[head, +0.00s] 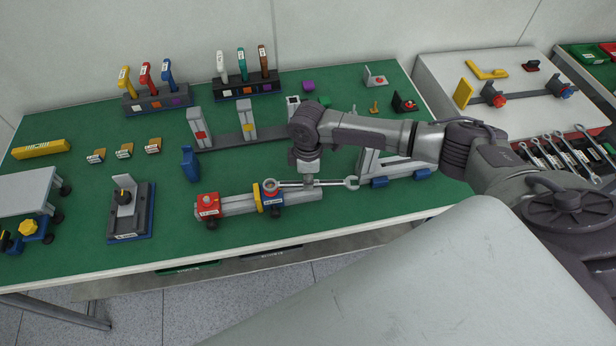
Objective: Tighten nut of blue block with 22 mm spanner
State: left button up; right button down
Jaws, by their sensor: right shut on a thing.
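My right gripper (308,179) is shut on a steel spanner (335,184) near the middle of its shaft. The spanner lies roughly level, its open end to the right and its ring end (270,187) at the left over the blue block (272,199). The ring appears to be around the nut on top, but I cannot tell how fully it is seated. The nut is mostly hidden by the ring. My left gripper is out of view.
A red block (208,205) sits on the same profile to the left. A blue-footed grey frame (378,168) stands close to the right. Several other spanners (560,150) lie at the far right. Green table (100,255) is clear in front.

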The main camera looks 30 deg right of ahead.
jog(key=shift+f+b, duration=0.3)
jog(key=shift+f, duration=0.65)
